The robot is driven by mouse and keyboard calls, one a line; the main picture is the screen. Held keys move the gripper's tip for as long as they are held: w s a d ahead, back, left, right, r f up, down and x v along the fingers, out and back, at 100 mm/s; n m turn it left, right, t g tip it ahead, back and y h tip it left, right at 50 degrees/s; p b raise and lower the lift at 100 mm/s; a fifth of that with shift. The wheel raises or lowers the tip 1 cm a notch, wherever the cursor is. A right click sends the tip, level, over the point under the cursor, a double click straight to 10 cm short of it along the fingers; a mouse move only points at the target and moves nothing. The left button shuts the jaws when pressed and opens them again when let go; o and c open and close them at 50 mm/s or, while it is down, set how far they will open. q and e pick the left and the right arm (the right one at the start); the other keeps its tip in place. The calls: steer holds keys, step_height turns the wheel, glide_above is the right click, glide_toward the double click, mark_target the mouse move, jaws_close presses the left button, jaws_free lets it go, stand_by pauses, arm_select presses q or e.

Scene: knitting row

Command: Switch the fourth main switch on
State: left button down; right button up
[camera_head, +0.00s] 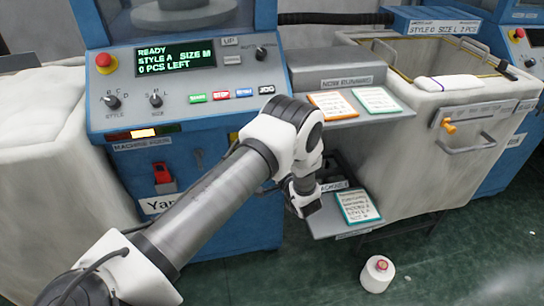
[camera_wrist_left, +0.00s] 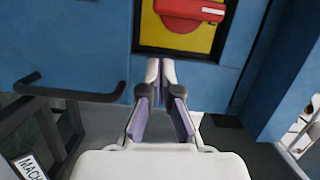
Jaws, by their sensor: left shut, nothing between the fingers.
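In the left wrist view a main switch shows at the top edge, a red rotary handle (camera_wrist_left: 190,12) on a yellow plate (camera_wrist_left: 158,36) set in a blue panel. The handle lies roughly horizontal and its top is cut off by the frame. My left gripper (camera_wrist_left: 161,68) is shut and empty, its fingertips just below the yellow plate. I cannot tell the gap in depth. In the head view my left arm reaches across to the middle, and its fingers cannot be made out there. This switch is not visible in the head view. My right gripper is in neither view.
A black bar handle (camera_wrist_left: 70,92) sticks out left of the gripper in the wrist view. The head view shows a machine control panel (camera_head: 190,95), a shelf with cards (camera_head: 333,106), a white bin (camera_head: 440,135) and a yarn cone (camera_head: 377,274) on the green floor.

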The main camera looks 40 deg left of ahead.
arm_select(q)
steer(key=v, duration=1)
steer(key=shift+f, duration=0.1)
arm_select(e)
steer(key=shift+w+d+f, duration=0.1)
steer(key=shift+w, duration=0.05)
